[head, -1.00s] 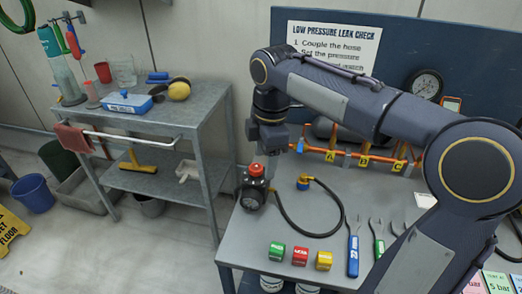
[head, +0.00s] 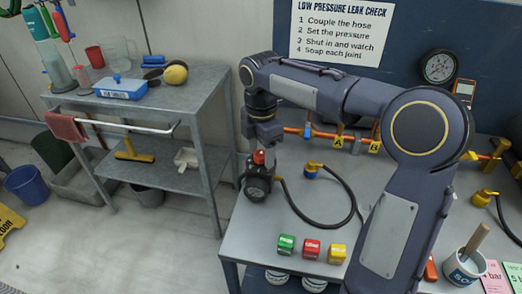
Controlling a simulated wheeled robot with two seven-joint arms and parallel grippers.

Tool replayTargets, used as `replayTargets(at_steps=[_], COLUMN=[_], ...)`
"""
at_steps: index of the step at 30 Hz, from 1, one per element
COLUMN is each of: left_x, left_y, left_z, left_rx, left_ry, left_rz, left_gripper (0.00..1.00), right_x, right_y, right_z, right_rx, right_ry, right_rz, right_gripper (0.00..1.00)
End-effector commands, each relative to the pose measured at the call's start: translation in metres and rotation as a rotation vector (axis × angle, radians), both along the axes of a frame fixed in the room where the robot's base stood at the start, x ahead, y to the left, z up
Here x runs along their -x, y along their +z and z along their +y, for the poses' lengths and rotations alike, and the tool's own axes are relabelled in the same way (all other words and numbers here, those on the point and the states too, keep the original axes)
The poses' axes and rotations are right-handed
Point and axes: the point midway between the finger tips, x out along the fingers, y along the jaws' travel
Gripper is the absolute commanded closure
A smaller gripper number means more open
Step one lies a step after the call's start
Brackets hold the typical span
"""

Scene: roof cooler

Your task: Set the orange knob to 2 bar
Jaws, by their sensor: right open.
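The orange knob (head: 258,157) is a small red-orange cap on top of a dark round regulator (head: 257,184) at the left edge of the grey bench. Its scale and setting are too small to read. My right gripper (head: 267,146) points down just above the knob, slightly to its right in the picture. It is open, with nothing seen between its fingers; whether it touches the knob I cannot tell. A black hose (head: 326,232) curves over the bench to the right of the regulator. My left gripper is not in view.
Green (head: 286,244), red (head: 311,248) and yellow (head: 337,253) blocks stand at the bench's front edge. An orange pipe manifold (head: 352,137) and a pressure gauge (head: 438,66) are behind. A cup (head: 465,266) stands at right. My right arm covers the bench's middle. A grey cart (head: 190,85) stands left.

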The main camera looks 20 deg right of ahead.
Motion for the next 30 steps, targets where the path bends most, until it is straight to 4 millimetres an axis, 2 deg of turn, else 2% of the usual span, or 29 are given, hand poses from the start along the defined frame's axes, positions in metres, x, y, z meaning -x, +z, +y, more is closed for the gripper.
replayTargets(at_steps=[5,15,23,30], left_x=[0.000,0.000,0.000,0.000], left_y=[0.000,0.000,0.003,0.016], left_z=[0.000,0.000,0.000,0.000], left_rx=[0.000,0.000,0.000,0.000], left_ry=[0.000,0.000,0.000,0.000], left_rz=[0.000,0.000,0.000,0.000], left_gripper=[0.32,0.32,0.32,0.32], right_x=[0.000,0.000,0.000,0.000], right_y=[0.000,0.000,0.001,0.003], right_z=[0.000,0.000,0.000,0.000], right_rx=[0.000,0.000,0.000,0.001], right_ry=[-0.001,-0.001,-0.024,-0.139], right_rz=[0.000,0.000,0.000,0.001], right_gripper=[0.42,0.87,0.87,0.87])
